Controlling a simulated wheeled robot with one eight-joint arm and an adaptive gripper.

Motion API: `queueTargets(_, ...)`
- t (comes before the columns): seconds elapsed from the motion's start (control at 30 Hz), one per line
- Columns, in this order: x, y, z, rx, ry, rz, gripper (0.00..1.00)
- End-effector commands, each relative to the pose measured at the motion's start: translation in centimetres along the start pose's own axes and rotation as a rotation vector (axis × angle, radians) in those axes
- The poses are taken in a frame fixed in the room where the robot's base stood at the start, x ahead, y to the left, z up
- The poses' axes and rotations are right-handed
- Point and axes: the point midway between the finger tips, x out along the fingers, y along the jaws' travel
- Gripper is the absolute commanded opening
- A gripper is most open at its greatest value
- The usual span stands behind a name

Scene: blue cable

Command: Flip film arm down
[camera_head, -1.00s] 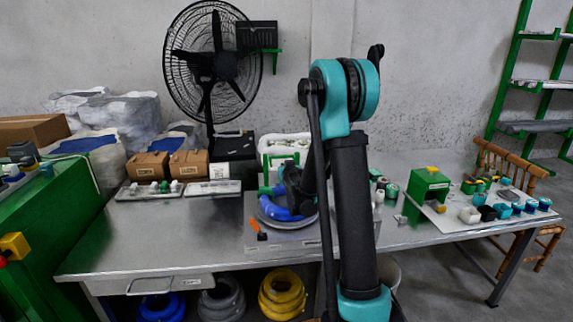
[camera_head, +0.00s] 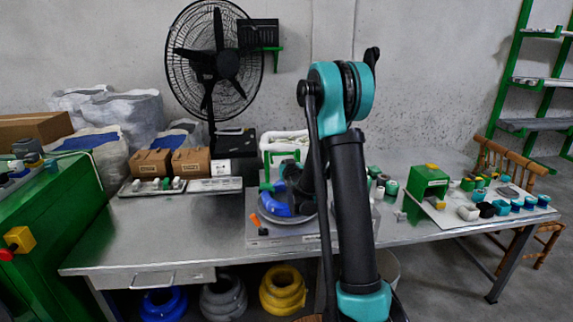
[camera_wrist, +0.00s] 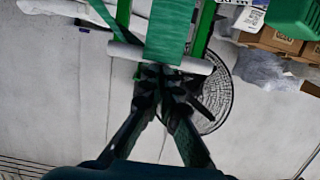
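In the wrist view a white roller (camera_wrist: 160,57) lies across a green frame, with a wide green strip (camera_wrist: 173,25) running from it toward the top edge. I take these for the film arm. My gripper (camera_wrist: 163,76) has its two dark fingers converging right at the roller; contact and the gap between the tips are unclear. In the head view green frame parts (camera_head: 267,172) stand at the back of the metal station, beside the blue cable coil (camera_head: 273,203). My gripper is there too, mostly hidden by my arm.
An orange-tipped tool (camera_head: 255,222) lies at the station's front left. Two cardboard boxes (camera_head: 190,161) and a parts tray (camera_head: 215,185) stand left. A green box (camera_head: 428,183) and several coloured rolls stand on a white board at right. The table's front left (camera_head: 150,245) is clear.

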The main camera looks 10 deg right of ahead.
Motion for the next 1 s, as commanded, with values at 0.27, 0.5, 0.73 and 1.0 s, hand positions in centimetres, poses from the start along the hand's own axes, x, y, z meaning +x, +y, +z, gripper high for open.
queueTargets(0.27,-1.1,0.1,-1.5,0.005,-0.018,0.002,0.0)
queueTargets(0.5,-2.1,0.2,-3.4,0.002,0.006,-0.002,0.0)
queueTargets(0.73,-4.6,0.3,-1.1,0.001,0.008,-0.001,0.0)
queueTargets(1.0,-7.6,0.3,1.8,0.0,0.009,-0.001,0.0)
